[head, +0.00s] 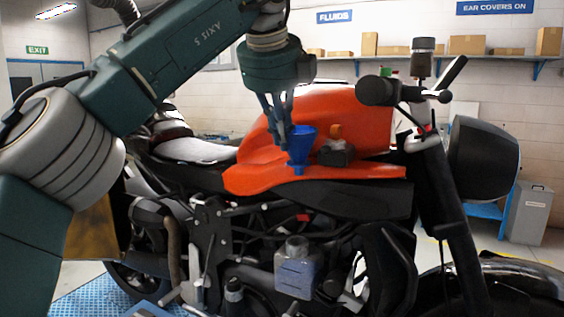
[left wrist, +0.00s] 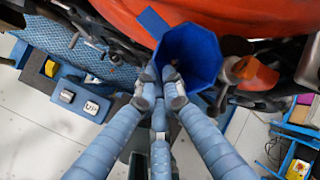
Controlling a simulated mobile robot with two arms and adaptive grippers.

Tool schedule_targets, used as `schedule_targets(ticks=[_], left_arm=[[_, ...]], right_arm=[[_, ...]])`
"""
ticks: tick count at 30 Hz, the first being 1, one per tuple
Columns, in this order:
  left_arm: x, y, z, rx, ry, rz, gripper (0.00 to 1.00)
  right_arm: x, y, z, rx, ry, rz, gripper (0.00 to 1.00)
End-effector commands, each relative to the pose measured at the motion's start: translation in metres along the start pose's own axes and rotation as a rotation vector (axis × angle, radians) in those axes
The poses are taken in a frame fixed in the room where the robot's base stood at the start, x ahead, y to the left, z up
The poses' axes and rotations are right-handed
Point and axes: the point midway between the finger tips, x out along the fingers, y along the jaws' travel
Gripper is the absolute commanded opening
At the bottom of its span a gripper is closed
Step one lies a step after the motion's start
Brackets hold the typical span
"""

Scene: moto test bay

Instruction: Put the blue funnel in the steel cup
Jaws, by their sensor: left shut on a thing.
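The blue funnel (head: 301,144) is held upright, wide mouth up, in front of the motorcycle's orange tank. My left gripper (head: 284,134) points down and is shut on the funnel's rim at its left side. In the left wrist view the fingertips (left wrist: 160,90) close on the near edge of the funnel's wide mouth (left wrist: 188,55). I cannot make out the steel cup for sure in either view. My right gripper is not in view.
The motorcycle with its orange tank (head: 365,110) fills the middle. A dark part with an orange knob (head: 336,131) is close right of the funnel. The handlebar (head: 390,92) rises to the right. A blue tray with loose items (left wrist: 300,150) shows in the left wrist view.

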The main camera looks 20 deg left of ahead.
Motion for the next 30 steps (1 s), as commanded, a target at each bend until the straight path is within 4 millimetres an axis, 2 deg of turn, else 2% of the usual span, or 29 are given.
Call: schedule_targets(ticks=[1, 4, 12, 30], left_arm=[[-0.015, -0.007, 0.005, -0.002, -0.002, -0.003, 0.00], [-0.036, -0.017, 0.013, -0.002, -0.002, -0.002, 0.00], [-0.078, -0.035, 0.032, -0.001, -0.002, -0.001, 0.00], [-0.116, -0.052, 0.048, 0.000, -0.002, -0.001, 0.00]], right_arm=[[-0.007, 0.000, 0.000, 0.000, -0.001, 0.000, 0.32], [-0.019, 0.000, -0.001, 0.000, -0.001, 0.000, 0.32], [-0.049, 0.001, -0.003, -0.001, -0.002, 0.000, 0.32], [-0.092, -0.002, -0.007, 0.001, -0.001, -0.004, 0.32]])
